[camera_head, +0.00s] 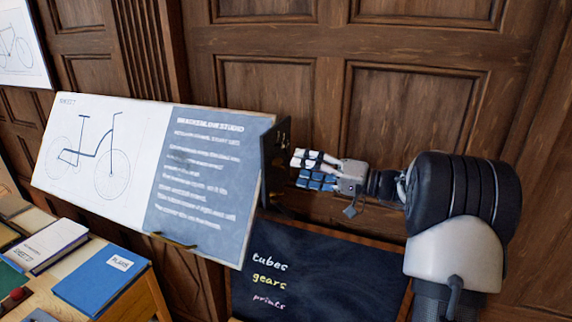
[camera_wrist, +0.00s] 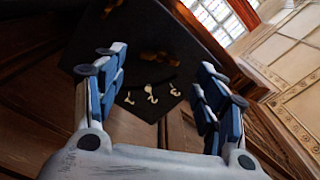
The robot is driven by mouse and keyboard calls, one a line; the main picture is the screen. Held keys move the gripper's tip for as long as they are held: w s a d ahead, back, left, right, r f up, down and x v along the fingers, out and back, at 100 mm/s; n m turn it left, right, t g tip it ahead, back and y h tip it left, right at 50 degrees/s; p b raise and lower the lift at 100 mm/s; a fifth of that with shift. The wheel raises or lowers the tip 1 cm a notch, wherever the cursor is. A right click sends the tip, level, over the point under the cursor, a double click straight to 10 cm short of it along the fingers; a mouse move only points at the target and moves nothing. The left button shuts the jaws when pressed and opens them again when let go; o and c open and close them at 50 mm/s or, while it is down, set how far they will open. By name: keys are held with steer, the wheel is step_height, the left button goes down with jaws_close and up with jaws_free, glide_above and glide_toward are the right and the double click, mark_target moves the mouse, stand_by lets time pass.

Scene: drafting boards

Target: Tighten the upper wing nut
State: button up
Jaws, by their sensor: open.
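In the head view a dark plate (camera_head: 270,172) stands edge-on at the right end of the tilted drafting board (camera_head: 100,160). My gripper (camera_head: 299,170) is just right of this plate, pointing at it. In the wrist view the plate's face (camera_wrist: 185,45) carries pale marks that look like 1, 2 and 3. A brass-coloured shape (camera_wrist: 155,57), apparently a wing nut, shows between my open, empty fingers (camera_wrist: 162,62). Another brass shape (camera_wrist: 112,8) is at the top edge. Which one is upper I cannot tell. No contact is visible.
A dark chalkboard (camera_head: 310,275) with words on it is below my gripper. A table at lower left holds a blue book (camera_head: 102,280) and a white book (camera_head: 52,245). Wood panelling (camera_head: 415,120) stands behind. A window (camera_wrist: 215,20) shows in the wrist view.

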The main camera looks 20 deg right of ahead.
mark_target(279, 164)
steer(key=x, duration=0.5)
steer(key=shift+w+a, duration=0.15)
steer(key=shift+c, duration=0.5)
jaws_close()
